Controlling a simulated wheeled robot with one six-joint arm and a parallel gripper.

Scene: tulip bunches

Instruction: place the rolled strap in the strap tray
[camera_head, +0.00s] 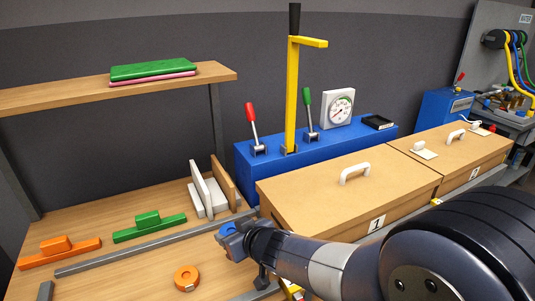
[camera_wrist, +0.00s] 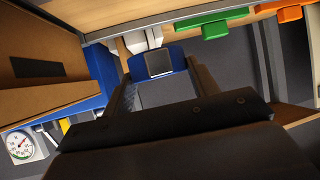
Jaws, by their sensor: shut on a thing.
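My gripper (camera_head: 232,236) is shut on a small blue rolled strap (camera_head: 229,228), held in the air above the wooden bench, left of the wooden box marked 1. In the wrist view, the blue strap (camera_wrist: 176,54) sits between the fingertips of my gripper (camera_wrist: 160,76), with a grey patch facing the camera. A small black tray (camera_head: 378,122), which may be the strap tray, lies on the right end of the blue housing (camera_head: 240,160). It is well apart from my gripper. An orange roll (camera_head: 186,278) lies on the bench left of and below my gripper.
Wooden boxes with white handles (camera_head: 340,198) stand right of my gripper. A red lever (camera_head: 251,112), a tall yellow lever (camera_head: 292,95), a green lever (camera_head: 308,100) and a gauge (camera_head: 338,109) rise from the blue housing. Green (camera_head: 150,226) and orange (camera_head: 60,250) blocks lie at left.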

